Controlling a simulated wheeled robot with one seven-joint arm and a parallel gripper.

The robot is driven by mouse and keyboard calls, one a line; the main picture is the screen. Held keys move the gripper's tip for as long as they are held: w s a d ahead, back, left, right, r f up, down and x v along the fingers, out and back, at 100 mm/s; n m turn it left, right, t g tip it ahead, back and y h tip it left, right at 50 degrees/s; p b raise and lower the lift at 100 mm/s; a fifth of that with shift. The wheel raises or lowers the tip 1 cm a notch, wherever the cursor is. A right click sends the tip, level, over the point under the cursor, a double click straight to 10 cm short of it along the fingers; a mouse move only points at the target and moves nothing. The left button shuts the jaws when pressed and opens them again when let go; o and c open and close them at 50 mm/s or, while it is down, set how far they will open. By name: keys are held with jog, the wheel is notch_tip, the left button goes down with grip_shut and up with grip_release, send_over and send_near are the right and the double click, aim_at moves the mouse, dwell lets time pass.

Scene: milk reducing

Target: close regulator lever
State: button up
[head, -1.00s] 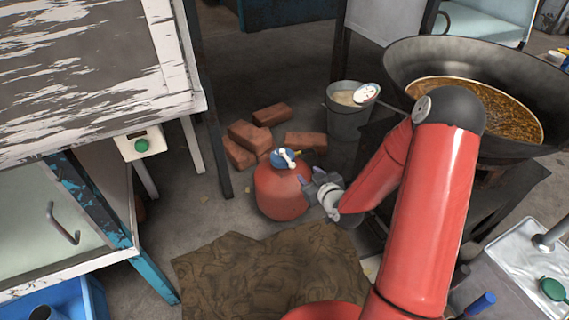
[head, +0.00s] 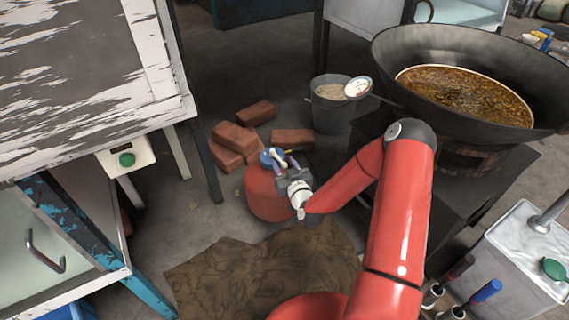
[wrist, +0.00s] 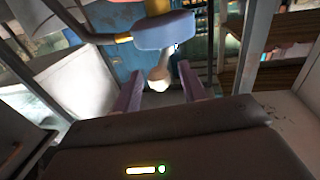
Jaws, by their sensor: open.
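A red gas cylinder (head: 266,196) stands on the floor left of my arm in the head view. A blue regulator (head: 270,157) sits on its top. In the wrist view the blue regulator (wrist: 165,30) is ahead of my gripper, and its pale lever (wrist: 160,74) points down toward the space between the fingers. My gripper (head: 283,160) is open at the regulator, and it also shows in the wrist view (wrist: 160,90) with a finger on each side of the lever's end. I cannot tell whether a finger touches the lever.
Several bricks (head: 236,138) lie behind the cylinder. A grey bucket (head: 330,108) stands behind my gripper. A large wok (head: 395,75) of brown liquid is at the right. A brown cloth (head: 265,268) lies in front. A table (head: 90,85) stands left.

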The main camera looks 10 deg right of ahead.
jog(key=shift+d, duration=0.1)
jog(key=shift+w, duration=0.15)
grip_shut()
dwell(0.3)
